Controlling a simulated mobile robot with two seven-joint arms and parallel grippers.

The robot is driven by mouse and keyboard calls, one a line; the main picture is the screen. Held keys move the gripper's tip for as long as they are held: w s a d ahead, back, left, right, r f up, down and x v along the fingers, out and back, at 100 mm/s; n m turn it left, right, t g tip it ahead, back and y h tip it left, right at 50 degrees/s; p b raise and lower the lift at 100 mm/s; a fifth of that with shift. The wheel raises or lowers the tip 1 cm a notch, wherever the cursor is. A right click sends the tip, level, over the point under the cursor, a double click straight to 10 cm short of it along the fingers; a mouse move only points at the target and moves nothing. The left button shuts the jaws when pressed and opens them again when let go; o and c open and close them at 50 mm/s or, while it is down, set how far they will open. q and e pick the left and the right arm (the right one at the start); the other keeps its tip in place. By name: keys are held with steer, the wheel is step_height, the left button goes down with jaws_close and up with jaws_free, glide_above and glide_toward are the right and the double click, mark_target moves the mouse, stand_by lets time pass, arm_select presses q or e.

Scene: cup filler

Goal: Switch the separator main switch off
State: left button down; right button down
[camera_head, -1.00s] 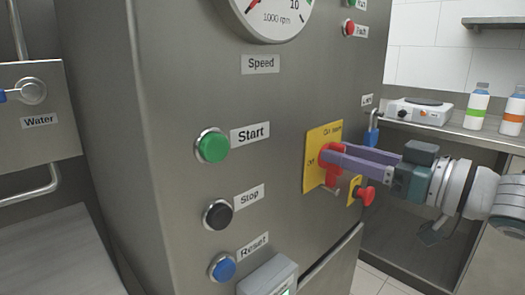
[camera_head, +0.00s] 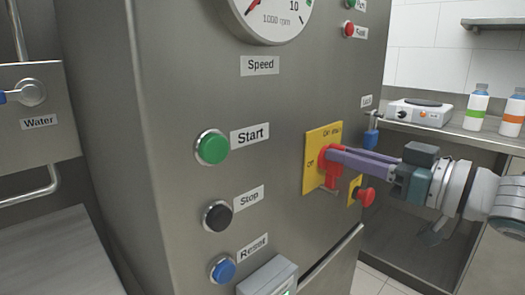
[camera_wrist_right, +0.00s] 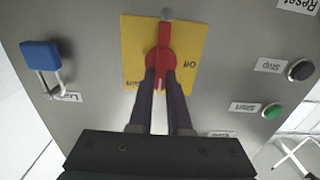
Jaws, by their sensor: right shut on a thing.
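The main switch is a red handle (camera_head: 328,168) on a yellow plate (camera_head: 313,179) on the steel cabinet front. The plate reads "Off" at its left and "On" near the top. My right gripper (camera_head: 329,152) comes in from the right and its fingers are shut on the red handle. In the right wrist view, the red handle (camera_wrist_right: 164,44) runs up the middle of the yellow plate (camera_wrist_right: 134,62) between the dark fingers (camera_wrist_right: 161,85). The "Off" label there is upside down at the right. Fingers partly hide the handle. My left gripper is out of view.
A red knob (camera_head: 365,196) sits close below my right gripper. A blue padlock (camera_head: 371,137) hangs near the cabinet edge. Green Start (camera_head: 212,147), black Stop (camera_head: 217,216) and blue Reset (camera_head: 223,270) buttons are to the left. A counter with bottles (camera_head: 477,108) stands behind right.

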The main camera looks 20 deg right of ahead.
steer(key=shift+n, duration=0.4)
steer(key=n, duration=0.5)
steer(key=a+n+p, duration=0.1)
steer(key=n, duration=0.2)
steer(key=shift+s+f, duration=0.2)
steer(key=n, duration=0.4)
steer(key=shift+a+f+n+b, duration=0.1)
steer(key=shift+f+n+b, duration=0.2)
steer(key=shift+n, duration=0.1)
steer(key=shift+f+n+b, duration=0.15)
steer(key=shift+n+b, duration=0.4)
steer(key=shift+n, duration=1.65)
steer(key=c, duration=0.9)
jaws_free()
steer(key=shift+o, duration=0.2)
steer(key=shift+s, duration=0.1)
